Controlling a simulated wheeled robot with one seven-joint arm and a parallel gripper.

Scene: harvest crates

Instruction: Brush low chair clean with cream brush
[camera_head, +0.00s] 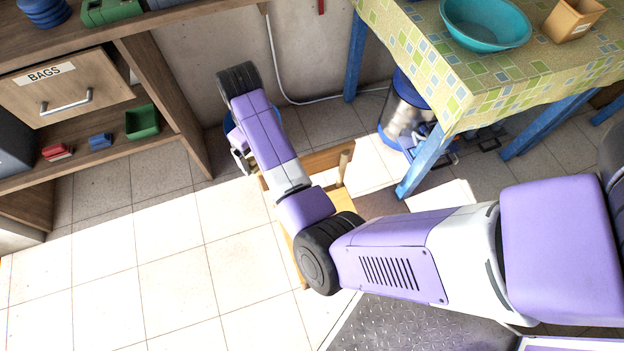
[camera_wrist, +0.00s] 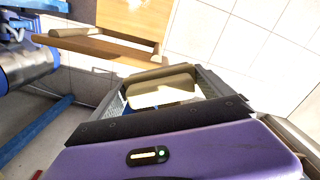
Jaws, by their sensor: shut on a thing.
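The low wooden chair (camera_head: 320,160) stands on the tiled floor, largely hidden behind my arm in the head view. In the wrist view, part of its pale seat (camera_wrist: 140,18) and a brown rail (camera_wrist: 95,47) show at the top. My gripper (camera_head: 241,158) is just left of the chair in the head view. In the wrist view my gripper (camera_wrist: 160,92) is shut on the cream brush (camera_wrist: 162,86). The brush's bristles cannot be made out, and the brush looks apart from the chair. Any dirt on the seat cannot be told.
A wooden shelf unit (camera_head: 155,85) with a BAGS drawer (camera_head: 70,85) stands at left. A white cable runs along the wall. Floor at lower left is clear.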

